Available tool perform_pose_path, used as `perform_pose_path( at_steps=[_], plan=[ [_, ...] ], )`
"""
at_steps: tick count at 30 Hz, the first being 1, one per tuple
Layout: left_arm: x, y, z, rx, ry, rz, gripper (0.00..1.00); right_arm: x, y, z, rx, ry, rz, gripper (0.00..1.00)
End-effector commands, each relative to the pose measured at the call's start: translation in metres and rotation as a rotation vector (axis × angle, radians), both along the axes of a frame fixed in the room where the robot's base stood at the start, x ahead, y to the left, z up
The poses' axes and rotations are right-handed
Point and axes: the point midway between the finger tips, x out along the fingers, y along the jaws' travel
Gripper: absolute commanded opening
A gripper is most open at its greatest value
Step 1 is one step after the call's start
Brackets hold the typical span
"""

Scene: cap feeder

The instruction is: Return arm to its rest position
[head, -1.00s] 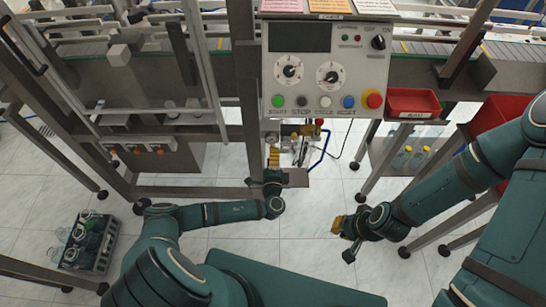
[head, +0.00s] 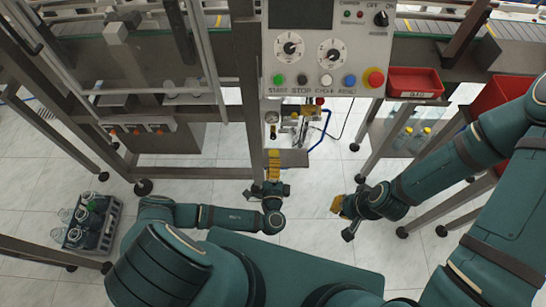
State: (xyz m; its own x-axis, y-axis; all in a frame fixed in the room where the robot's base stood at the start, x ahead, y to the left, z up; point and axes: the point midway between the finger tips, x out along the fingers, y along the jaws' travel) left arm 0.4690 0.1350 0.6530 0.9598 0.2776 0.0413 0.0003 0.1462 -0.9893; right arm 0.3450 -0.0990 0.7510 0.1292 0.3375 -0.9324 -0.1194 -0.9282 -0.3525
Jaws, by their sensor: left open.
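My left gripper (head: 272,165) is in front of the control panel's lower edge, its yellow fingers pointing away from me. It is open, and I see nothing between the fingers. My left arm (head: 225,217) is bent low across the front of my body. My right gripper (head: 338,205) hangs over the white floor at centre right, with its yellow fingers partly seen. I cannot tell whether it is open or shut. My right arm (head: 445,170) comes in from the right edge.
The control panel (head: 318,60) with dials and coloured buttons stands ahead. A red tray (head: 414,82) is at the right, above a shelf with bottles (head: 404,138). A crate of bottles (head: 88,222) stands on the floor at the left. Tiled floor is open between the grippers.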

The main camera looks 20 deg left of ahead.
Motion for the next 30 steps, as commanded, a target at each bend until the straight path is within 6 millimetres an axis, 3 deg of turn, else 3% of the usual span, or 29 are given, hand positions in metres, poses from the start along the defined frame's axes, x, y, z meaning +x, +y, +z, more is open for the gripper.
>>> perform_pose_path(
  at_steps=[20,23,26,29,30],
  plan=[
    [-0.001,-0.005,0.004,0.009,-0.011,-0.028,0.55,0.000,0.000,0.000,0.000,0.000,0.000,0.00],
    [0.001,-0.025,0.020,0.051,-0.066,-0.156,0.55,0.000,0.000,0.000,0.000,0.000,0.000,0.00],
    [-0.006,-0.067,0.049,0.147,-0.169,-0.412,0.55,0.000,0.000,0.000,0.000,0.000,0.000,0.00],
    [-0.036,-0.120,0.078,0.300,-0.301,-0.750,0.55,0.000,0.000,0.000,0.000,0.000,0.000,0.00],
    [-0.055,-0.140,0.087,0.371,-0.356,-0.891,0.55,0.000,0.000,0.000,0.000,0.000,0.000,0.00]
  ],
)
